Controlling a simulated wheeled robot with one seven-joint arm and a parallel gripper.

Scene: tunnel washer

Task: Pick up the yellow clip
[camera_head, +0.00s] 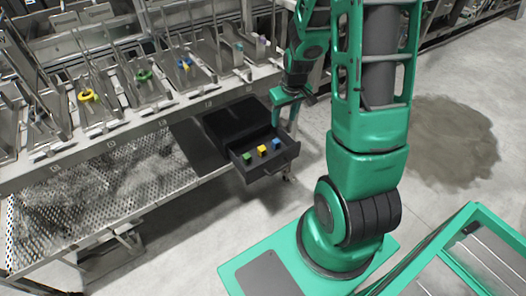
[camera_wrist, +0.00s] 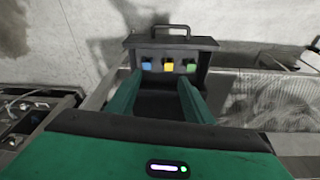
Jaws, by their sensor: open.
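The yellow clip (camera_head: 262,150) is a small yellow block in an open black drawer (camera_head: 268,172), between a green clip (camera_head: 247,157) and a blue clip (camera_head: 276,143). In the wrist view the yellow clip (camera_wrist: 168,66) is the middle one of the row, with the blue clip (camera_wrist: 147,64) to its left and the green clip (camera_wrist: 190,66) to its right. My gripper (camera_wrist: 160,80) is open and empty, its two green fingers spread on the near side of the row. In the head view my gripper (camera_head: 284,118) is over the drawer's back right side, apart from the clips.
The drawer has a raised handle (camera_wrist: 170,29) at its front. A metal rack (camera_head: 150,125) with upright plates and coloured rings, including a yellow ring (camera_head: 87,96), stands behind and left. A perforated metal shelf (camera_head: 90,205) lies below it. Grey floor is open at the right.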

